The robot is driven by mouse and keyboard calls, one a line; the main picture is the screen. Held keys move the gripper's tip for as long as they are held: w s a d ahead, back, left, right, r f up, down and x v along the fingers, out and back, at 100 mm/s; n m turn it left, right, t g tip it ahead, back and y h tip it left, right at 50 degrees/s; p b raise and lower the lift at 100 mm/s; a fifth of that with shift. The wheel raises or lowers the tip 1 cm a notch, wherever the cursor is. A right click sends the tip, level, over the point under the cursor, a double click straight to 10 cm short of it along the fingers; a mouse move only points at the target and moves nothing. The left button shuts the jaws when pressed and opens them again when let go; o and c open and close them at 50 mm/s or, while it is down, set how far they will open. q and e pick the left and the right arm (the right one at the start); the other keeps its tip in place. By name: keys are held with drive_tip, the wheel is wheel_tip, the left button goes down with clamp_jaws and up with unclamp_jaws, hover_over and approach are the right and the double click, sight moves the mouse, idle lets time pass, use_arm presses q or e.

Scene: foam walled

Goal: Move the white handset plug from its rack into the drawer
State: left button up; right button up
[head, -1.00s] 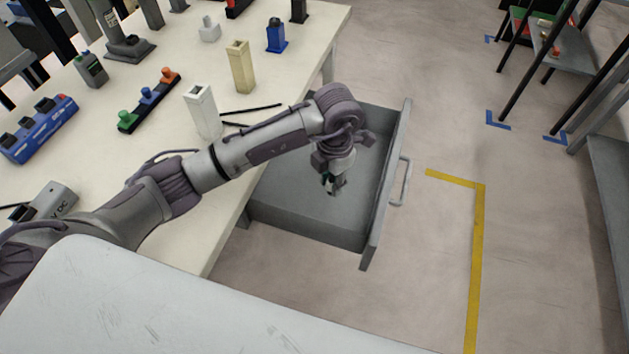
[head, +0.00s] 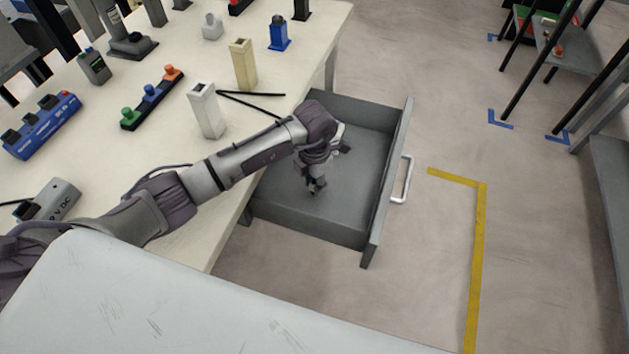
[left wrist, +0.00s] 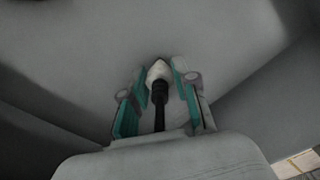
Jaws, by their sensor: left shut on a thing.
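My left gripper (head: 314,190) points down inside the open grey drawer (head: 265,216). In the left wrist view, its teal-padded fingers (left wrist: 172,85) are shut on the white handset plug (left wrist: 158,72), which has a pale tapered tip and a black ribbed stem. The drawer floor lies beyond the plug, and I cannot tell whether they touch. In the head view the plug is not distinguishable. A white upright holder (head: 207,113) with an open top stands on the table near the drawer; whether it is the plug's rack is unclear. My right gripper is not in view.
The cream table (head: 188,151) holds a tan holder (head: 243,66), a blue holder (head: 279,37), a strip with coloured knobs (head: 149,104) and thin black rods (head: 256,95). The drawer front with its handle (head: 403,180) stands out over clear floor.

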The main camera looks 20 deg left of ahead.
use_arm(q)
drive_tip(key=shift+f, duration=0.2)
drive_tip(key=o, duration=1)
drive_tip(key=shift+r, duration=0.2)
wheel_tip(320, 180, up, 12)
drive_tip(key=shift+r, duration=0.1)
